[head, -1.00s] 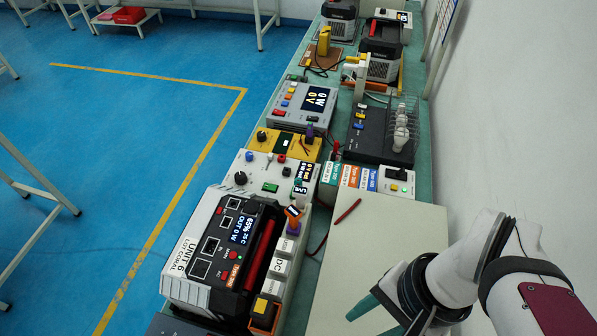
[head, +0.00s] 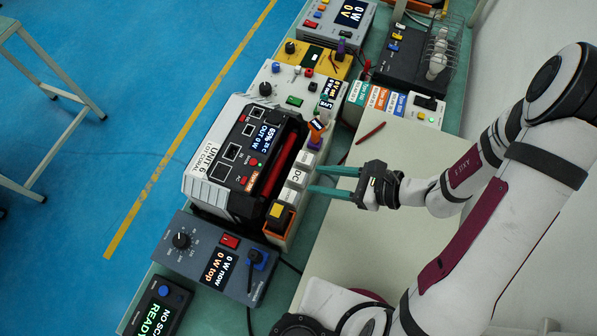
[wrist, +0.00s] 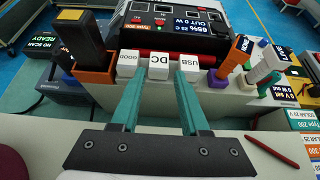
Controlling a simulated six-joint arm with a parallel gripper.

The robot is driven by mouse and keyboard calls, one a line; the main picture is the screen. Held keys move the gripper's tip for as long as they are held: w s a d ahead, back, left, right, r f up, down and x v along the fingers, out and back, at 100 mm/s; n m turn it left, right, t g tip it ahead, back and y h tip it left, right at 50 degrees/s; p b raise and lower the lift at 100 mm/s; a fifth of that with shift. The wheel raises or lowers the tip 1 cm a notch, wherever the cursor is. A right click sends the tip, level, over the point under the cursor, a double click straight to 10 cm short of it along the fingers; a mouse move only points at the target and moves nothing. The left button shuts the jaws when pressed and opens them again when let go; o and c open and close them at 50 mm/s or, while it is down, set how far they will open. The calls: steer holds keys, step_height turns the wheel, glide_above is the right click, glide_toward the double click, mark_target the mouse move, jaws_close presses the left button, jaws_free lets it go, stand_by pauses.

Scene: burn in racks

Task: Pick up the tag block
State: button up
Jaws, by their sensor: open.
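Three white tag blocks stand in a row along the front of the big UNIT 6 power station (head: 215,165). In the wrist view they read GOOD (wrist: 128,60), DC (wrist: 158,66) and USB (wrist: 190,68). I cannot tell which one the task means. My gripper (head: 311,179) is open and empty, its green fingers pointing at this row. In the wrist view the gripper (wrist: 159,82) has its fingertips on either side of the DC block's position, close in front of it. I cannot tell whether they touch anything. The blocks' lower parts are partly hidden.
A black and yellow tool in an orange holder (wrist: 98,76) stands left of the row, and a purple holder (wrist: 218,79) with an orange-topped item stands right. A red pen (head: 370,133) lies on the pale board (head: 385,230). A grey meter box (head: 212,262) sits nearer.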

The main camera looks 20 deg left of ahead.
mark_target(300, 177)
steer(key=x, duration=0.5)
steer(key=shift+s+r, duration=0.1)
jaws_close()
steer(key=shift+r, duration=0.15)
